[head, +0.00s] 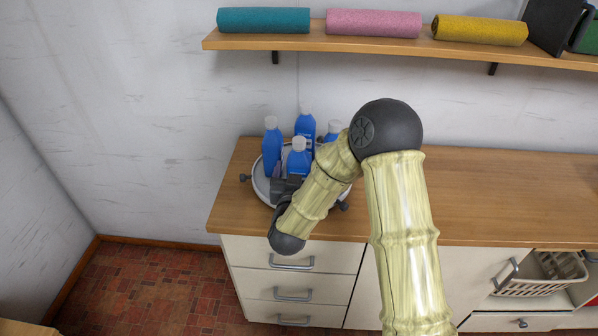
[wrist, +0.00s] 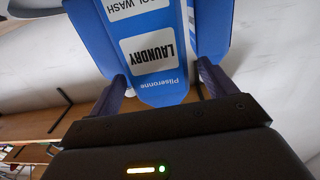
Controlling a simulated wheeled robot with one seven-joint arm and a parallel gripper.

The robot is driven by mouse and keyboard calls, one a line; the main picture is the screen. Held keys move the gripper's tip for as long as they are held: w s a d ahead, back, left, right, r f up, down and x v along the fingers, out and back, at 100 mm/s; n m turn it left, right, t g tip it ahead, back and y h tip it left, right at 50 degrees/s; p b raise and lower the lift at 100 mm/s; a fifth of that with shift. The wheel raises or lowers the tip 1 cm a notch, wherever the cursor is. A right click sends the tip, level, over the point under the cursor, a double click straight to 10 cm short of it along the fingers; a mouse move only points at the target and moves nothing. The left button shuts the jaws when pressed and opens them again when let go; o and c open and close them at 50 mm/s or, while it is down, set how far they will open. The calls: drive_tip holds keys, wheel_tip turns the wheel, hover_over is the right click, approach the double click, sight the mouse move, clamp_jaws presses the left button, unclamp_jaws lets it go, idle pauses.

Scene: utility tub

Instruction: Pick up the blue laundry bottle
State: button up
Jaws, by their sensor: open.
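Several blue bottles with pale caps stand together on a round white tray on the counter. In the head view the front bottle (head: 298,162) is nearest my gripper (head: 287,187), which is at the tray's near side, partly hidden by my arm. In the wrist view, a blue bottle (wrist: 160,88) with a white label reading LAUNDRY appears upside down between the two dark fingers of my gripper (wrist: 165,82). The fingers are apart, one on each side of it; I cannot tell whether they touch it. Which head-view bottle this is, I cannot tell for sure.
Another blue bottle (wrist: 213,28) is close beside the right finger in the wrist view. The round tray (head: 259,184) sits at the left end of the wooden counter (head: 500,200). A shelf (head: 380,44) with rolled towels hangs above. The counter's right side is clear.

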sight(299, 139)
drive_tip(key=shift+w, duration=1.15)
drive_tip(key=c, duration=1.3)
drive_tip(key=shift+r, duration=0.1)
wheel_tip(299, 139, up, 10)
drive_tip(key=shift+f+p, duration=0.1)
drive_tip(key=shift+p, duration=0.2)
